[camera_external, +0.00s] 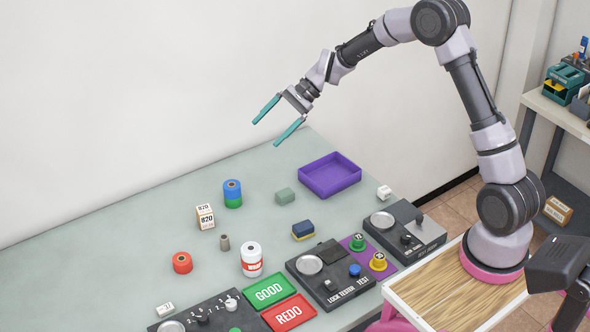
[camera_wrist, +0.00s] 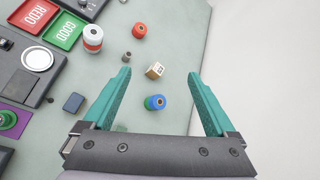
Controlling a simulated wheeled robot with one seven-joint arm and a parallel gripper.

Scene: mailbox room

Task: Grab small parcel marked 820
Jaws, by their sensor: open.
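The small parcel marked 820 (camera_external: 205,217) is a white and tan box standing on the green-grey table, left of the blue-green cylinder. It also shows in the wrist view (camera_wrist: 155,70), beyond my fingertips and between their lines. My gripper (camera_external: 266,122) is raised well above the table, to the right of the parcel in the external view. Its two teal fingers are spread apart with nothing between them. In the wrist view, my gripper (camera_wrist: 160,75) points down toward the table with the parcel roughly centred.
A blue-green cylinder (camera_external: 232,194), a small grey cylinder (camera_external: 224,243), a red roll (camera_external: 182,263) and a white-red can (camera_external: 251,260) stand near the parcel. A purple tray (camera_external: 330,175) lies to the right. Panels line the front edge. The wall is behind.

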